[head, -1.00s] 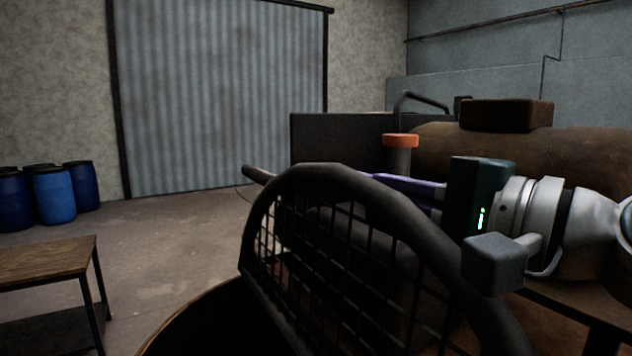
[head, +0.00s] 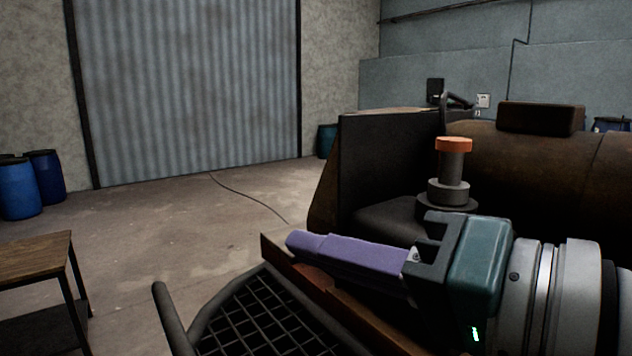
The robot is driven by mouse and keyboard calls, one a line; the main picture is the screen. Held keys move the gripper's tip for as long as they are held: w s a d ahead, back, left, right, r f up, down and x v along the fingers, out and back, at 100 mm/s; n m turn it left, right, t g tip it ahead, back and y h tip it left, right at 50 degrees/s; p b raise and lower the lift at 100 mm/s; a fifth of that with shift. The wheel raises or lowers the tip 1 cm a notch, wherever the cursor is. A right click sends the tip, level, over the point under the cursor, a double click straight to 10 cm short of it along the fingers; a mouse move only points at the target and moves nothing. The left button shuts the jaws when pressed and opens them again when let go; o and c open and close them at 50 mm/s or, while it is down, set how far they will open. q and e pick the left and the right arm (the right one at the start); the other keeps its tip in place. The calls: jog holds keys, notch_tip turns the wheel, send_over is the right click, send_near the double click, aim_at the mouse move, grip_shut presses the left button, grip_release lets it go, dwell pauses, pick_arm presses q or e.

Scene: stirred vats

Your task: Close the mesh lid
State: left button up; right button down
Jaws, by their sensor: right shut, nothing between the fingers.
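The mesh lid (head: 265,318) is at the bottom centre in the head view, a dark grid in a thick rounded tube frame. It lies low and slopes away, much flatter than upright. A bent dark bar (head: 170,315) stands up at its left side. Its near part is cut off by the picture's bottom edge, so I cannot tell if it rests fully on the vat rim. My right gripper (head: 292,241) has purple fingers, shut and empty, pointing left above the lid's right side. I cannot tell if they touch anything. My left gripper is not in view.
A rusty edge (head: 330,290) runs beneath the purple fingers. Behind my right gripper stand an orange-capped post (head: 454,160) and a big brown tank (head: 550,165). A wooden table (head: 35,255) and blue barrels (head: 18,190) are at left. The floor between is clear.

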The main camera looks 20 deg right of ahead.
jog(key=s+a+f+n+b, duration=0.1)
jog(key=a+f+n, duration=0.1)
jog(key=f, duration=0.3)
jog(key=s+a+f+n+h+b, duration=0.1)
jog(key=a+f+n+b, duration=0.1)
jog(key=a+f, duration=0.3)
jog(key=s+a+f+n+h+b, duration=0.1)
jog(key=s+a+f+n+b, duration=0.1)
jog(key=a+f, duration=0.2)
jog(key=shift+s+a+f, duration=0.1)
jog(key=shift+a+f, duration=0.1)
jog(key=shift+f, duration=0.95)
jog(key=shift+a+f+b, duration=0.1)
jog(key=shift+f+b, duration=0.3)
jog(key=shift+f, duration=0.35)
jog(key=shift+s+f, duration=0.1)
jog(key=shift+f, duration=0.05)
jog(key=shift+f, duration=0.2)
